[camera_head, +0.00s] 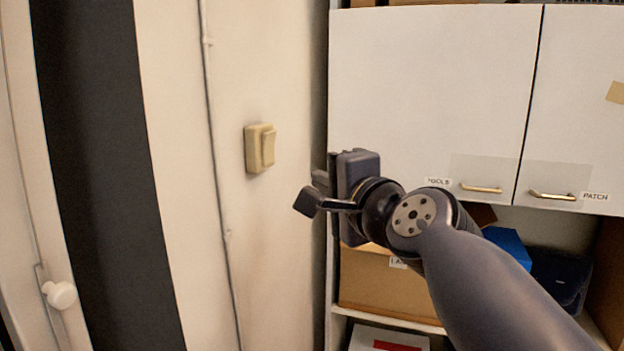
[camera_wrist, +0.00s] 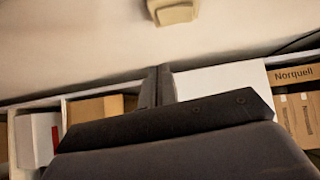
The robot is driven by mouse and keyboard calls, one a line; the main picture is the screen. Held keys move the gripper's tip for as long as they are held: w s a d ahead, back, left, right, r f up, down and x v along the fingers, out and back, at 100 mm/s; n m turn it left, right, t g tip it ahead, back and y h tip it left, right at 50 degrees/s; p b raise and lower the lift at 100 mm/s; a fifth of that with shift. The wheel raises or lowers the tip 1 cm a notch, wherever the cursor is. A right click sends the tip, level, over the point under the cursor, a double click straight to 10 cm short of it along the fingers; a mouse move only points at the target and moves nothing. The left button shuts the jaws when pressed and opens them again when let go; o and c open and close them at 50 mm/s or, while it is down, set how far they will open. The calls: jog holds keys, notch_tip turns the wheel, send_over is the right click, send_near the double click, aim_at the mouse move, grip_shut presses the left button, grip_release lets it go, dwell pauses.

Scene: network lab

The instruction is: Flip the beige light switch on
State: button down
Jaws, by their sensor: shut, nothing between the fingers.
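The beige light switch (camera_head: 260,148) is on the cream wall, left of the middle in the head view. Its rocker faces right; I cannot tell which way it is tipped. In the wrist view the switch (camera_wrist: 173,11) shows at the top edge, partly cut off. My gripper (camera_head: 318,182) is to the right of the switch and a little lower in the head view, apart from it. In the wrist view the fingers of my gripper (camera_wrist: 157,86) are together with nothing between them, and the switch lies beyond their tips.
A white cabinet (camera_head: 430,85) with brass handles stands at right, close behind my gripper. Shelves below hold a cardboard box (camera_head: 375,285) and a blue object (camera_head: 508,245). A thin cable (camera_head: 213,140) runs down the wall left of the switch. The wall around the switch is clear.

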jog(key=shift+f+v, duration=0.15)
jog(key=shift+v, duration=0.55)
jog(key=shift+f+v, duration=0.1)
jog(key=shift+v, duration=0.65)
jog(key=shift+a, duration=0.1)
